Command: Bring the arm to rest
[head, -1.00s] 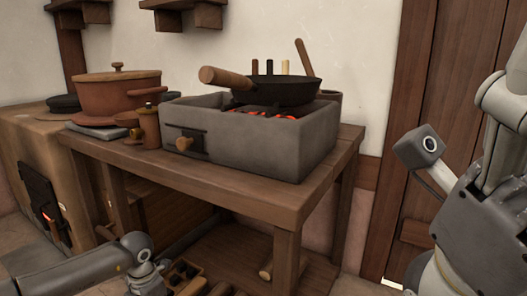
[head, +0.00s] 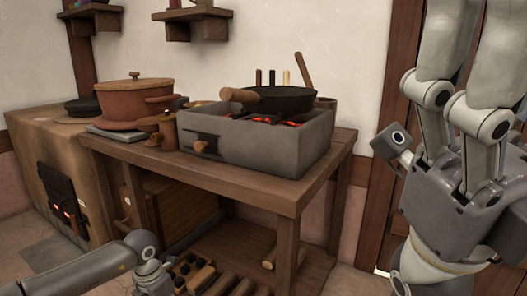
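My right gripper (head: 455,190) is at the right side of the head view, close to the camera. Its grey body points upward, with a small wrist camera block on its left side. Its pale finger links run up to the top edge of the picture, and the fingertips are cut off. No object shows in what is visible of it. My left arm (head: 80,270) comes in low at the bottom left, in front of the table. It bends at a grey joint, and its gripper is out of the picture.
A wooden table (head: 316,180) bears a grey brazier (head: 260,148) with glowing coals and a black pan (head: 285,99). A clay pot (head: 130,101) stands to its left. A stove (head: 45,150) with a lit opening is at the far left. A wooden door is behind my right gripper.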

